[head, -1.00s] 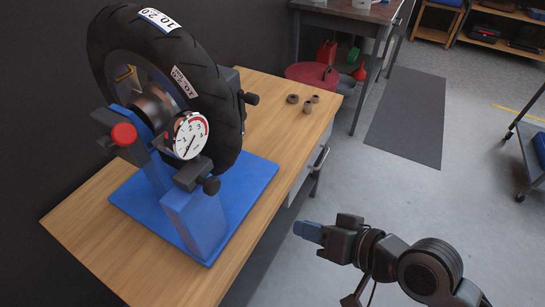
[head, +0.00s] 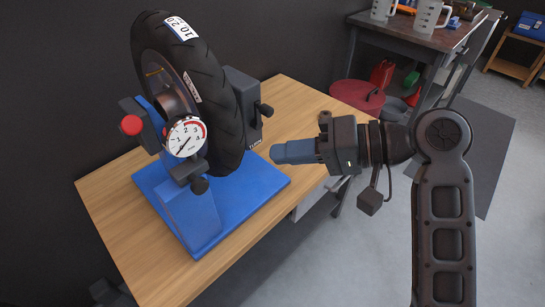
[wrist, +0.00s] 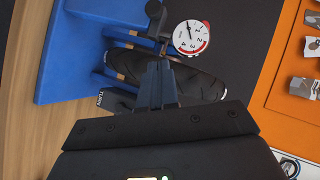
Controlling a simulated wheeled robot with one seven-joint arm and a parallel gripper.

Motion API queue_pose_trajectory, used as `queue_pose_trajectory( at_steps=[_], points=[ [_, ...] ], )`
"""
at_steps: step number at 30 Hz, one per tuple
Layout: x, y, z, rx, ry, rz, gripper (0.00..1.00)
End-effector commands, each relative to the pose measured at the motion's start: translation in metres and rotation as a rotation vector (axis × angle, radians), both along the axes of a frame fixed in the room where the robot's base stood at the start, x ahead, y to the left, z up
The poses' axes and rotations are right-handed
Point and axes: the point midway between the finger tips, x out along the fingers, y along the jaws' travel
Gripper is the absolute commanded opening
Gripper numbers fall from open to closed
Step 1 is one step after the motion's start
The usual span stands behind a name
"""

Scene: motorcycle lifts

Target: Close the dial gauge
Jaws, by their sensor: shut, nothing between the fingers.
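The dial gauge (head: 186,137) has a round white face with a red arc. The gauge also shows in the wrist view (wrist: 191,38), up and right of my fingertips. A black tyre (head: 222,110) is mounted upright behind the gauge. My gripper (head: 276,153) is shut and empty, pointing left toward the stand. It is right of the tyre in the head view and apart from it. Its fingers show in the wrist view (wrist: 157,82).
The stand is on a wooden bench (head: 120,200) against a dark wall. A red knob (head: 131,125) juts out left of the gauge. The bench top is bare around the blue base.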

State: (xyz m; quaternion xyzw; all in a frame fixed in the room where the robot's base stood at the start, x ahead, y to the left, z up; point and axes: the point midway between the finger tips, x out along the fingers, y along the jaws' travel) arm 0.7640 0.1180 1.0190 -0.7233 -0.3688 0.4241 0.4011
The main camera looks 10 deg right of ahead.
Motion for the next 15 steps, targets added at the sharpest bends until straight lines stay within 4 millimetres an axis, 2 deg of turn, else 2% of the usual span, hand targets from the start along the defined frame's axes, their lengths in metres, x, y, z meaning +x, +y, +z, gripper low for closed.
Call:
queue_pose_trajectory(
  at_steps=[12, 15],
  points=[
    [0.029, 0.071, -0.025, 0.000, 0.002, 0.002, 0.00],
    [0.026, 0.085, -0.033, -0.003, 0.004, 0.001, 0.00]
  ],
)
